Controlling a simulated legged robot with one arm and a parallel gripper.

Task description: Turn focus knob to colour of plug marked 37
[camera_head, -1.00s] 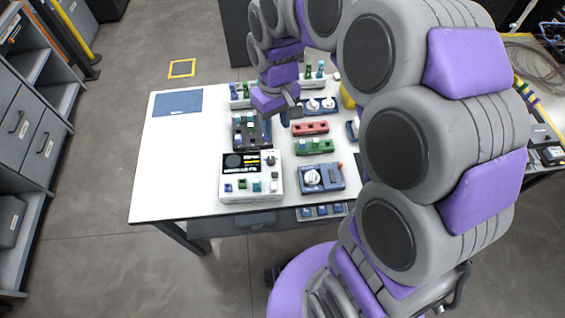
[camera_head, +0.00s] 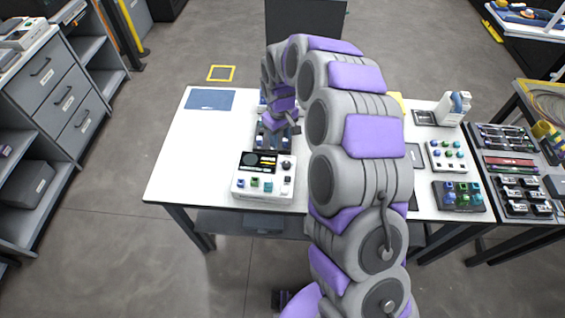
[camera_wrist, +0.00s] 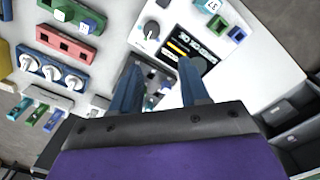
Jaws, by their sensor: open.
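A white device with a dark screen (camera_head: 262,162) stands at the table's near side. A grey knob (camera_head: 287,164) sits right of the screen; the wrist view also shows it (camera_wrist: 151,28). I cannot read whether it is labelled focus. Coloured plugs (camera_head: 254,183) line the device's front; in the wrist view a marked teal plug (camera_wrist: 212,7) shows, its number too small to be sure of. My gripper (camera_wrist: 162,82) is open, with nothing seen held. It hangs over a dark tray of plugs (camera_head: 273,142) behind the device, apart from the knob.
In the wrist view a blue panel with three white dials (camera_wrist: 51,72), a red block (camera_wrist: 61,42) and a green plug block (camera_wrist: 72,14) lie to the left. A blue mat (camera_head: 210,99) lies at the table's far left. My arm hides the table's middle.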

